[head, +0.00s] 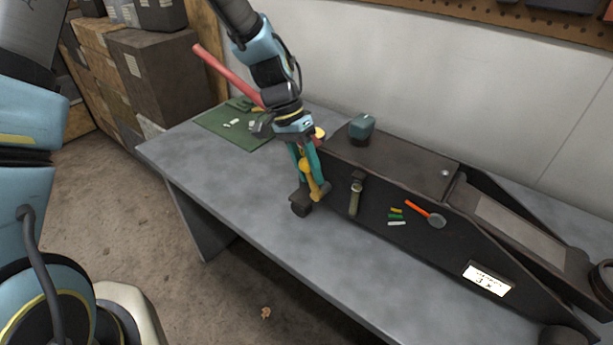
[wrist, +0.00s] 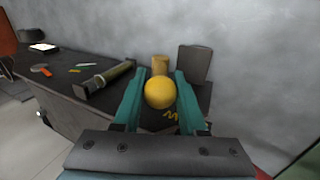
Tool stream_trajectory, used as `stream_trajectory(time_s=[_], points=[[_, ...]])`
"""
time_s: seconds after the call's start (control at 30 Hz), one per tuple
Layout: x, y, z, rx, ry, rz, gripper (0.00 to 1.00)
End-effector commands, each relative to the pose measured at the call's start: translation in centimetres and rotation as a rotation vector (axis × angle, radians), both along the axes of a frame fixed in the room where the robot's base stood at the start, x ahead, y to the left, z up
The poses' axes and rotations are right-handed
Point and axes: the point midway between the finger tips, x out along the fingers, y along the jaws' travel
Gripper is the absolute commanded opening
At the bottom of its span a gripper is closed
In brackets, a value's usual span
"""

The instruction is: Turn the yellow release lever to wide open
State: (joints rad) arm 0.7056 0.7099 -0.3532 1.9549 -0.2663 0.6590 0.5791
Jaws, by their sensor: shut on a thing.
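The yellow release lever (head: 313,184) is on the near left end of the dark log splitter body (head: 385,215). It slants from its knob at upper left to its lower end at right. In the wrist view its round yellow knob (wrist: 160,92) sits between the two teal fingers, with a yellow cylinder (wrist: 160,64) beyond it. My gripper (head: 307,170) comes down from above and is shut on the lever at the knob; it also shows in the wrist view (wrist: 160,78). The fingers hide part of the lever and its mount.
An olive-grey handle (head: 355,198) stands out from the splitter side, right of my gripper. An orange-handled round part (head: 425,213) is farther right. A red bar (head: 228,76) and green mat (head: 238,128) are behind left. The grey bench front (head: 260,215) is clear.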

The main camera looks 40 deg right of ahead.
Motion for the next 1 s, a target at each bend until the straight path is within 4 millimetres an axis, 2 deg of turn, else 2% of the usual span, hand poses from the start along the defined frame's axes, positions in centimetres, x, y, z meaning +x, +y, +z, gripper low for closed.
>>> stream_trajectory(time_s=[0.1, 0.6, 1.0], points=[[1.0, 0.1, -0.6, -0.03, 0.104, 0.011, 0.0], [2.8, 0.6, -2.7, -0.147, 0.542, 0.005, 0.0], [3.3, 0.7, -3.7, -0.199, 0.751, 0.001, 0.0]])
